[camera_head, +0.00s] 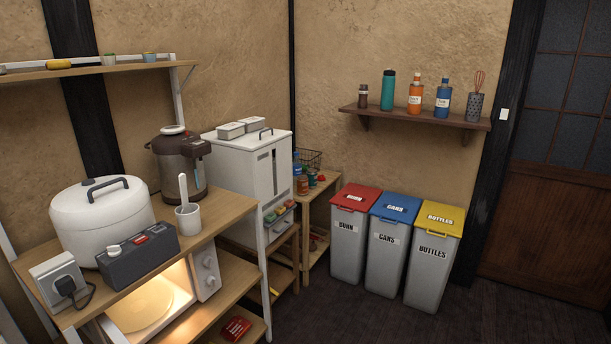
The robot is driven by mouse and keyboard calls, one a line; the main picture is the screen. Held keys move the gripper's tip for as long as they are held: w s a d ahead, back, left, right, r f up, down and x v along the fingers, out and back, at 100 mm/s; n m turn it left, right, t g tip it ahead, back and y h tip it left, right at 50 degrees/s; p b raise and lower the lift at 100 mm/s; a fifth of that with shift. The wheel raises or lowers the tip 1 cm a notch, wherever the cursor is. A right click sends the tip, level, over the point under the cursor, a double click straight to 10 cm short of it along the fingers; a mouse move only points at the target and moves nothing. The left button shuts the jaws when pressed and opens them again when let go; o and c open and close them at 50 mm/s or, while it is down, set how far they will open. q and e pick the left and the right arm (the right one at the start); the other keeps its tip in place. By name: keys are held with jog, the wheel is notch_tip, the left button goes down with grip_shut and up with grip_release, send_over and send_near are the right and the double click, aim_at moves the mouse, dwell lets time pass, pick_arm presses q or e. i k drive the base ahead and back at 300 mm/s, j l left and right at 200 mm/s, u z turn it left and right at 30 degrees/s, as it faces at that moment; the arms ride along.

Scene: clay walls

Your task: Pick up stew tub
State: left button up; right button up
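I cannot make out a thing that is clearly the stew tub. A big round white pot with a dark handle (102,220) stands on the wooden shelf unit (225,222) at the left. Under that top is an open, lit microwave (150,305); its plate looks empty. Neither of my grippers is in view.
A dark box (138,254), a brown hot-water pot (180,163) and a white cup (188,221) crowd the top. Red (352,230), blue (390,240) and yellow (432,255) lidded bins stand by the back wall. The dark floor (400,322) in front is clear.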

aim_at(228, 132)
jog(key=i+l+z, duration=0.2)
jog(key=i+z, duration=0.15)
jog(key=i, duration=0.3)
jog(key=i+z, duration=0.3)
jog(key=i, duration=0.3)
jog(key=i+u, duration=0.2)
jog(key=i, duration=0.25)
jog(key=i+l+u, duration=0.2)
jog(key=i, duration=0.2)
jog(key=i+l+u, duration=0.2)
jog(key=i, duration=0.25)
